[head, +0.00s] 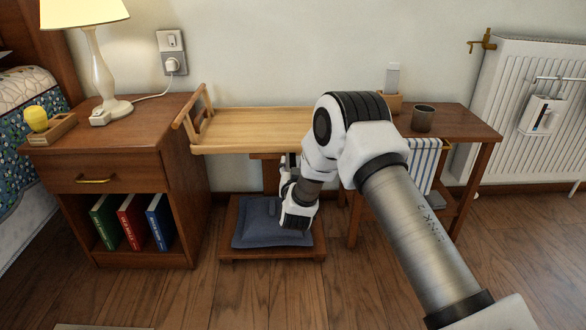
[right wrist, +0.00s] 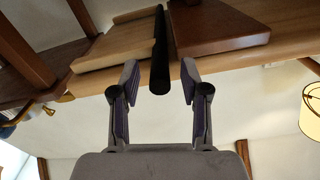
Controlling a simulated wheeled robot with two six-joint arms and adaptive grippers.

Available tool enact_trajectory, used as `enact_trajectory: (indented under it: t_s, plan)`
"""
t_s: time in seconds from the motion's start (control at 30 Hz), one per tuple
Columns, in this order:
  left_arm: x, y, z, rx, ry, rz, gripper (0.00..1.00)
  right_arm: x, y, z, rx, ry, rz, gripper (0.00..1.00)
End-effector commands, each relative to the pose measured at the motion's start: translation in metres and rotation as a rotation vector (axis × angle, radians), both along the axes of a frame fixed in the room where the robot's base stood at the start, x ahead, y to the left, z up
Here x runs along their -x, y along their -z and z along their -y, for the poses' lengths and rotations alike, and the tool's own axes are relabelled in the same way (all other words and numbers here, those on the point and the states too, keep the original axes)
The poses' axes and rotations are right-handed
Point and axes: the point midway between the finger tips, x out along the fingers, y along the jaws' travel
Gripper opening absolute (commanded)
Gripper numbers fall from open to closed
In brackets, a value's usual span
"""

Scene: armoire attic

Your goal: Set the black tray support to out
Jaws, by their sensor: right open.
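The black tray support (right wrist: 160,50) is a dark bar in the right wrist view. Its rounded near end lies between the two fingers of my right gripper (right wrist: 160,82), with a gap on both sides. That gripper is open. In the head view my right gripper (head: 288,172) is below the front edge of the light wooden tray (head: 255,117), fingers pointing up. The tray spans the space between the nightstand and the side table. The support is mostly hidden there by the tray and my arm. My left gripper is not in view.
A nightstand (head: 110,150) with a lamp stands at left. A side table (head: 465,123) with a cup (head: 422,118) and a striped towel (head: 428,160) is at right. A low wooden stool (head: 272,254) with a blue cushion (head: 262,232) is below the gripper.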

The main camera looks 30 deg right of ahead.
Motion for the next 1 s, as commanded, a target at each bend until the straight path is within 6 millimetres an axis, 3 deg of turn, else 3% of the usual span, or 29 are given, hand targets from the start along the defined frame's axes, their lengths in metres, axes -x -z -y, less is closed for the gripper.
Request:
enact_trajectory:
  t_s: [0.03,0.13,0.17,0.57,1.0]
  plan:
    - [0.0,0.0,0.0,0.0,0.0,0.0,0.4,0.0,0.0,0.0,0.0,0.0,0.0,0.38]
    - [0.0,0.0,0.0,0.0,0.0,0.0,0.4,0.0,0.0,0.0,0.0,0.0,0.0,0.03]
    - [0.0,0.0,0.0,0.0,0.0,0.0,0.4,0.0,0.0,0.0,0.0,0.0,0.0,0.0]
    - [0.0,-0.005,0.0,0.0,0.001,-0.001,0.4,0.0,-0.006,0.0,-0.026,0.0,0.015,0.0]
    - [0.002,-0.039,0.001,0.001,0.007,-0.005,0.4,0.004,-0.046,0.006,-0.258,0.002,0.157,0.0]
